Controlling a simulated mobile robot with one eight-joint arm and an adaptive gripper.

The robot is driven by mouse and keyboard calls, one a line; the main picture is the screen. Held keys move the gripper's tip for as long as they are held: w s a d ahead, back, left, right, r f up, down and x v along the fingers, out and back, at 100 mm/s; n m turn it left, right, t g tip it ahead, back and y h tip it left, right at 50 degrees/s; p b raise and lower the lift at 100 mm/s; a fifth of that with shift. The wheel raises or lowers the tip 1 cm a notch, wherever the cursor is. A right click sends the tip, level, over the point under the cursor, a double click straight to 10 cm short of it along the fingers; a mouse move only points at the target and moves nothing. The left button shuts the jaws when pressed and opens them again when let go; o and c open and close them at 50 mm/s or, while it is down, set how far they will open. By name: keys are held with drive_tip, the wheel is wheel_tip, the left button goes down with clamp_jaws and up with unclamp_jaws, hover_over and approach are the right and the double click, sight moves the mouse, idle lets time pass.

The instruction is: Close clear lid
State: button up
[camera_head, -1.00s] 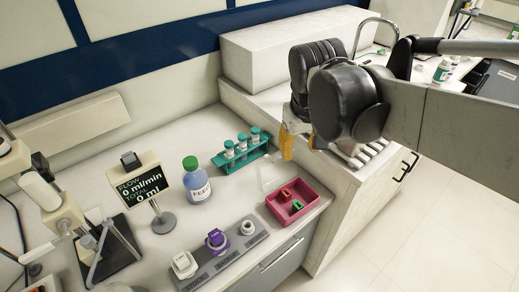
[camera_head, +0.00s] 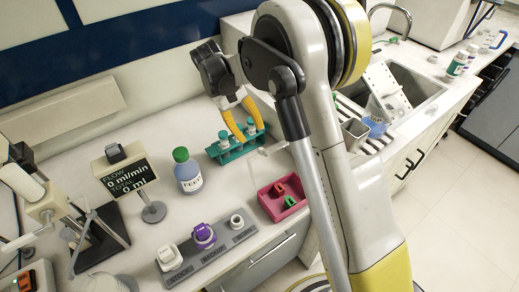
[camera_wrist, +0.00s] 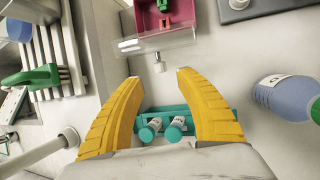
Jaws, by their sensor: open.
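The clear lid (camera_wrist: 155,42) shows in the wrist view as a see-through panel along the near edge of a magenta box (camera_wrist: 187,12), standing open. A small pale knob (camera_wrist: 159,63) sticks out from it towards my gripper. The box (camera_head: 264,201) also shows in the head view, with red and green pieces inside; there the lid is faint and partly behind my arm. My gripper (camera_wrist: 160,78) is open and empty, its yellow fingers spread on either side of the knob's line, apart from it. In the head view my gripper (camera_head: 247,128) hangs over the teal rack.
A teal rack (camera_head: 232,156) with capped vials stands under my gripper. A FEED bottle (camera_head: 188,175) is left of it. A grey strip (camera_head: 218,250) with labelled caps lies in front. A sink with a drainboard is at right.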

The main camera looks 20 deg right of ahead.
sight(260, 149)
drive_tip(key=b+x, duration=0.2)
drive_tip(key=x, duration=0.6)
drive_tip(key=shift+f, duration=0.15)
clamp_jaws()
